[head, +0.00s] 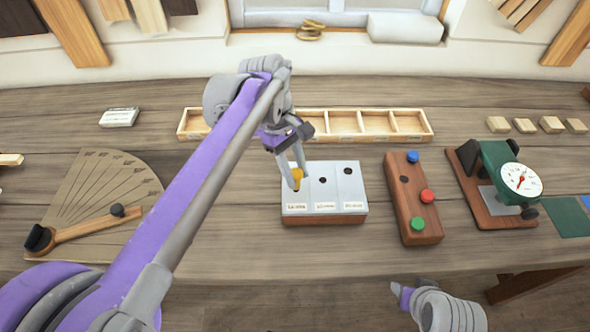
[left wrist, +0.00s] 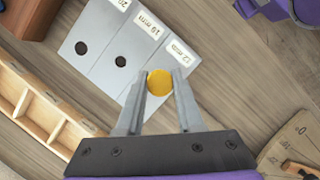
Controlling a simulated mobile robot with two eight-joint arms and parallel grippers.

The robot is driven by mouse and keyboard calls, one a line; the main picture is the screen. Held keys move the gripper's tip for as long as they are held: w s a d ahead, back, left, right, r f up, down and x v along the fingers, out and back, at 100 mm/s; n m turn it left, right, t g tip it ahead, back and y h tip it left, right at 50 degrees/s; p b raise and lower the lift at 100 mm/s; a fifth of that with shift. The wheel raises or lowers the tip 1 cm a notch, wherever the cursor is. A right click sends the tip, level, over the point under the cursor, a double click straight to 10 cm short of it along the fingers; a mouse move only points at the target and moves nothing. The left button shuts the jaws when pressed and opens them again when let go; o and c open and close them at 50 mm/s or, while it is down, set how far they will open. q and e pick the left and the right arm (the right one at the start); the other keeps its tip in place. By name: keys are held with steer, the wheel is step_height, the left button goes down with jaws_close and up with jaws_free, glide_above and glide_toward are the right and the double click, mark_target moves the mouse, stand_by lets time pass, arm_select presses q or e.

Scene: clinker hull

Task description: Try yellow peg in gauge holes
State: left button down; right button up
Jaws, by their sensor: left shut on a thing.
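The gauge block (head: 341,202) is pale grey with three labelled sections, each with a hole. In the left wrist view its labels (left wrist: 181,53) read 12 mm, 16 mm and 20, partly cut off. My left gripper (head: 295,178) is shut on the yellow peg (head: 297,176) at the block's leftmost section, labelled 12 mm. The peg's round end shows between the fingers in the left wrist view (left wrist: 160,83). A dark bit of that section's hole shows just below the peg; I cannot tell whether the peg's tip is inside. My right gripper (head: 402,294) is partly seen at the bottom, its fingers unclear.
A wooden rack (head: 411,197) with blue, red and green pegs and one empty hole stands right of the block. A shallow compartment tray (head: 374,136) lies behind it. A dial gauge (head: 500,185) is at the right, a wooden protractor board (head: 92,195) at the left.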

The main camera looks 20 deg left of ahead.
arm_select(q)
steer(key=shift+f, duration=0.15)
steer(key=shift+f, duration=0.3)
stand_by(0.8)
steer(key=shift+r+p, duration=0.85)
steer(key=shift+r, duration=0.65)
